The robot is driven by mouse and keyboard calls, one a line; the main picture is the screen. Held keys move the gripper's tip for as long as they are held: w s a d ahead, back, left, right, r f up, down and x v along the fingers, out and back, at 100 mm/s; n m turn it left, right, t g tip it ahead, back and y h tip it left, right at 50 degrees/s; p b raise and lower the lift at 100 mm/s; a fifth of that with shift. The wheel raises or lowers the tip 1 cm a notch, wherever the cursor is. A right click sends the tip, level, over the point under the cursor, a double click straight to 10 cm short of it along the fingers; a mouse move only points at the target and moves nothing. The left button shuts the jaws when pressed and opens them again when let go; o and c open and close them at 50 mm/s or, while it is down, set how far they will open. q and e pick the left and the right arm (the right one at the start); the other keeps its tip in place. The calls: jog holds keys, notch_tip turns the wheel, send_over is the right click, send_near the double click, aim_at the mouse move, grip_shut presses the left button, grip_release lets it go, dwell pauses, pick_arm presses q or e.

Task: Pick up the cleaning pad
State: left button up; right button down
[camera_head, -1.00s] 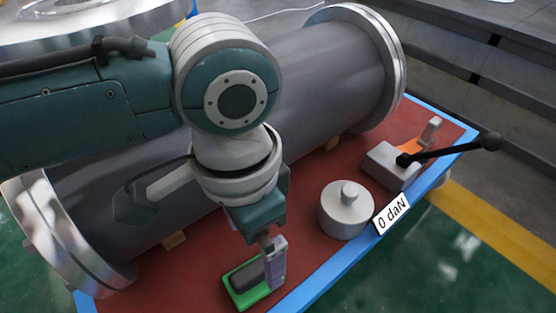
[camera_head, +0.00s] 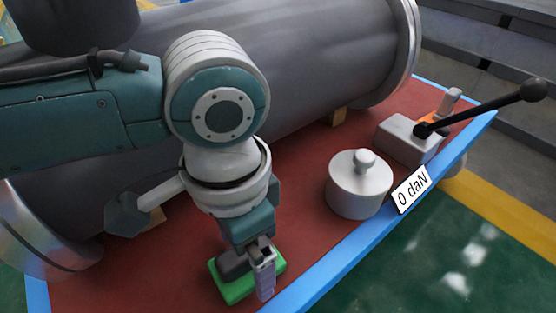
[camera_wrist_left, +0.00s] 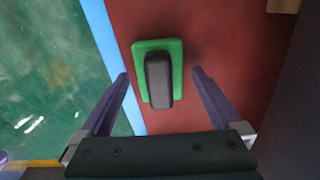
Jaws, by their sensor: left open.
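The cleaning pad is a green block (camera_head: 236,290) with a dark grey handle on top. It lies on the red table top near its blue front edge. My left gripper (camera_head: 262,280) is over the pad from above in the head view, and its fingers partly hide the pad. In the left wrist view the pad (camera_wrist_left: 174,50) lies ahead of the fingertips, and its handle points between them. The left gripper (camera_wrist_left: 160,75) is open, with one finger on each side of the handle and apart from it. My right gripper is not in view.
A grey flanged shell (camera_head: 300,65) lies behind the pad. A lidded metal pot (camera_head: 358,188), a "0 daN" sign (camera_head: 411,190) and a block with a black-knobbed lever (camera_head: 405,140) stand to the right. The blue table edge (camera_head: 340,262) runs close by.

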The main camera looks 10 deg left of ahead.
pick_arm(q)
jog(key=shift+f, duration=0.5)
jog(key=shift+r, duration=0.15)
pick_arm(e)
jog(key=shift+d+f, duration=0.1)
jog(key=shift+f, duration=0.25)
pick_arm(q)
jog(key=shift+c, duration=0.5)
jog(key=c, duration=1.3)
jog(key=shift+r, duration=0.1)
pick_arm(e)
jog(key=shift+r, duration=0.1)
